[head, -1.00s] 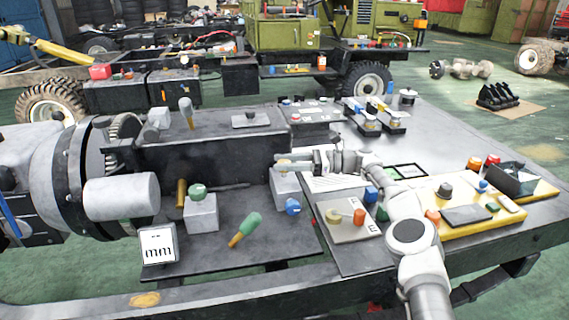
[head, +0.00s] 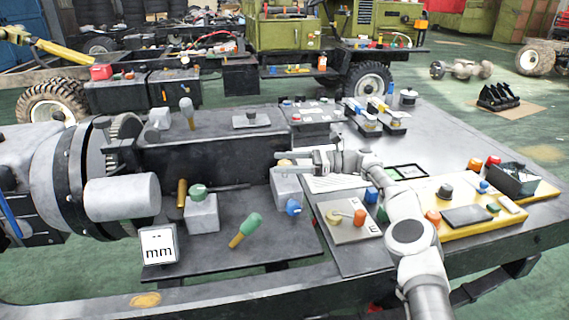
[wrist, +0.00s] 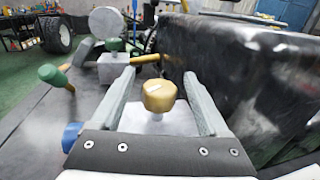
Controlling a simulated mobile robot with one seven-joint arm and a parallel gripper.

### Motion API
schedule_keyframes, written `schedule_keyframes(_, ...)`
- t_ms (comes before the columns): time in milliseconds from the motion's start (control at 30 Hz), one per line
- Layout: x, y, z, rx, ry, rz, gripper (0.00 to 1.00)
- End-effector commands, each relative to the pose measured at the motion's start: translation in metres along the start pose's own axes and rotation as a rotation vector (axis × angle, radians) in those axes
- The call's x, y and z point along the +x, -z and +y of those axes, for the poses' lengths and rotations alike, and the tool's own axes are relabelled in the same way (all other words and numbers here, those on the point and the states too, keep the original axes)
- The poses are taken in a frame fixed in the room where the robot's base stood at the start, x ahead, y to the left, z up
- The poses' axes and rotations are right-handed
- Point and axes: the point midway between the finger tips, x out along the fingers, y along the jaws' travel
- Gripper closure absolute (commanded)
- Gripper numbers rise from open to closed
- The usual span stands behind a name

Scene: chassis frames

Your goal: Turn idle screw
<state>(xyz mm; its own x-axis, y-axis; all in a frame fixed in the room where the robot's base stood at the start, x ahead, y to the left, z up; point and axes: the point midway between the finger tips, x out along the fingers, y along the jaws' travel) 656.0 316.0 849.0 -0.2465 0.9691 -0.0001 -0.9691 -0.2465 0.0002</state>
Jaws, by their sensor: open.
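A gold knob (wrist: 158,95) with a pale line on top stands on a white block in the wrist view. No label shows whether it is the idle screw. My gripper (wrist: 158,76) is open, with one finger on each side of the knob and a gap visible on both sides. In the head view my gripper (head: 287,164) is over the white block (head: 287,187), and its fingers largely hide the gold knob. A blue knob (head: 293,207) sits on the block's side; it also shows at the left in the wrist view (wrist: 71,136).
A green knob (head: 198,191) on another white block, a green-handled lever (head: 246,229) and a gold-brown post (head: 181,193) stand left of my gripper. A dark raised housing (head: 210,160) lies close behind. A panel with yellow and orange knobs (head: 359,217) is at the right.

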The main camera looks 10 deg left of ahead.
Motion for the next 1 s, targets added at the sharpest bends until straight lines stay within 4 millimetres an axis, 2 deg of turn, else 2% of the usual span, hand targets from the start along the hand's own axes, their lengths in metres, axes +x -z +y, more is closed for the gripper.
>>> schedule_keyframes(233,0.001,-0.047,0.000,-0.002,-0.001,0.002,0.22)
schedule_keyframes(367,-0.023,-0.055,0.008,0.000,0.002,0.002,0.22)
schedule_keyframes(700,-0.086,-0.095,0.030,-0.001,0.001,0.002,0.22)
schedule_keyframes(833,-0.101,-0.103,0.035,0.000,0.001,0.001,0.22)
schedule_keyframes(1000,-0.109,-0.107,0.039,0.000,-0.001,0.000,0.22)
